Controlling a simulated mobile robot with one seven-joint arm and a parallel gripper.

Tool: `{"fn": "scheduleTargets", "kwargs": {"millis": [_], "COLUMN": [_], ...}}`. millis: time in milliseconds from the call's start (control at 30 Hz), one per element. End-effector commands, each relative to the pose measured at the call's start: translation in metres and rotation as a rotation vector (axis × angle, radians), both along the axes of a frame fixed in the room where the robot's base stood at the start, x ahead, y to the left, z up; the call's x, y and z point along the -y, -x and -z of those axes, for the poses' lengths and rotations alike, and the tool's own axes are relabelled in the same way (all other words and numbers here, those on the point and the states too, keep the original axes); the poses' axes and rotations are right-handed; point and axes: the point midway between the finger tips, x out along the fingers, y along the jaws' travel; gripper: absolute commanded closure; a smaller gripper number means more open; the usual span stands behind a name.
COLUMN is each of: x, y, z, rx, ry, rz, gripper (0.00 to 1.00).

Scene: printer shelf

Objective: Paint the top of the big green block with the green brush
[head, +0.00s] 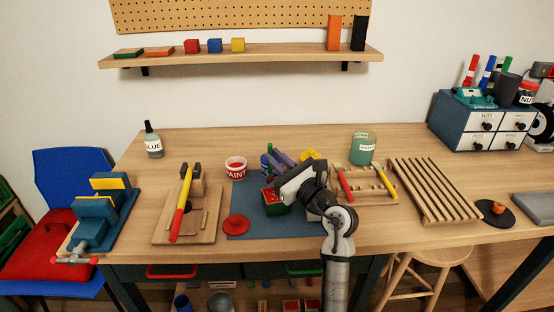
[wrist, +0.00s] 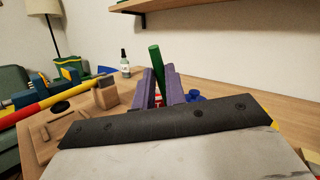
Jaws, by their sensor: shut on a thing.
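My gripper (head: 279,160) is over the blue mat, and its purple fingers are shut on the green brush (wrist: 155,62). In the wrist view the brush's green handle stands up, slightly tilted, between the fingertips (wrist: 162,86). The bristle end is hidden there. A green block (head: 276,209) sits on the mat just below my wrist in the head view. A red area with small pale marks shows on it, and my arm covers much of it. I cannot tell whether the brush touches the block.
A wooden tool rack (head: 362,185) is to the right. A glue bottle (head: 152,143) and a green jar (head: 362,150) stand at the back.

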Motion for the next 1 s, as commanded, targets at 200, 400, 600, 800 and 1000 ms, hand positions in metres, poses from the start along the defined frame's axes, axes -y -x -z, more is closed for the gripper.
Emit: {"fn": "scheduleTargets", "kwargs": {"millis": [200, 400, 600, 800, 1000], "x": [0.001, 0.007, 0.014, 0.015, 0.014], "y": [0.002, 0.018, 0.033, 0.038, 0.035], "z": [0.0, 0.001, 0.002, 0.002, 0.002], "rx": [0.0, 0.001, 0.001, 0.001, -0.001], "ry": [0.0, -0.001, 0.0, 0.0, 0.0], "rz": [0.001, 0.001, 0.001, 0.0, -0.001], "gripper": [1.0, 1.0, 1.0, 1.0, 1.0]}}
